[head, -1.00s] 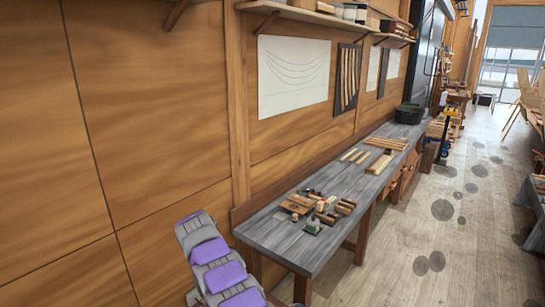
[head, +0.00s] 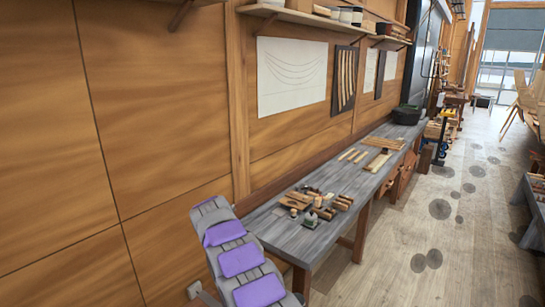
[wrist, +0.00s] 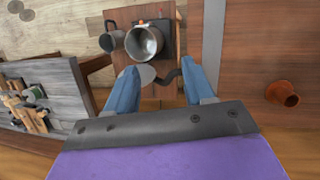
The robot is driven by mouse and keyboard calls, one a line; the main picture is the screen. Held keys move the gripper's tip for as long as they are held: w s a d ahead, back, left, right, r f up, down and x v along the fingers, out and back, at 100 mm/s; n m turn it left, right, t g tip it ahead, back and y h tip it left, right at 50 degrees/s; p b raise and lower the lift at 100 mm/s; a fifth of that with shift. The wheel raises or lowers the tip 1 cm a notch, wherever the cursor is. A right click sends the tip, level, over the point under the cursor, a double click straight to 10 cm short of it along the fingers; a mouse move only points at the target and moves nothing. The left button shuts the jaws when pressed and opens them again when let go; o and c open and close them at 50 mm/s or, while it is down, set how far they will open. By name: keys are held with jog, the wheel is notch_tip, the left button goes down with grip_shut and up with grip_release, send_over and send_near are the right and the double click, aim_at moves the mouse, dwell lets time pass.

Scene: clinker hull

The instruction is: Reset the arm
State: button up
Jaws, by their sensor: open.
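My gripper (wrist: 160,74) shows in the wrist view as two blue fingers spread apart, with nothing held between them. Beyond the fingertips, a grey metal pot (wrist: 144,42) sits on a dark plate on a small wooden stand (wrist: 120,15). A grey mug (wrist: 112,38) is just left of the pot. A dark curved piece shows between the fingers; I cannot tell what it belongs to. In the head view only my purple and grey arm shows, at the lower left near the wall; the gripper is out of that frame.
A grey workbench (head: 335,190) with wooden tools and blocks (head: 318,205) runs along the wooden wall. Shelves hang above it. The floor (head: 420,225) right of the bench is open. In the wrist view, a brown cup (wrist: 283,93) lies at the right on a wooden surface.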

jog(key=s+d+r+m+g+y+b, duration=0.1)
jog(key=s+d+r+m+b, duration=0.2)
jog(key=s+d, duration=0.6)
jog(key=s+d+r+m+b, duration=0.3)
jog(key=s+d+b, duration=0.1)
jog(key=s+d, duration=0.5)
jog(key=s+d+f+m+y+b, duration=0.1)
jog(key=s+f+b, duration=0.1)
jog(key=s, duration=0.7)
jog(key=s+d+f+m+b, duration=0.2)
jog(key=s+f, duration=0.3)
jog(key=s, duration=0.5)
jog(key=s+d+f+m+y+b, duration=0.1)
jog(key=s+d+f+m+b, duration=0.1)
jog(key=s, duration=0.7)
jog(key=shift+s+f+g+y, duration=0.3)
jog(key=shift+s+f, duration=0.05)
jog(key=shift+f, duration=0.35)
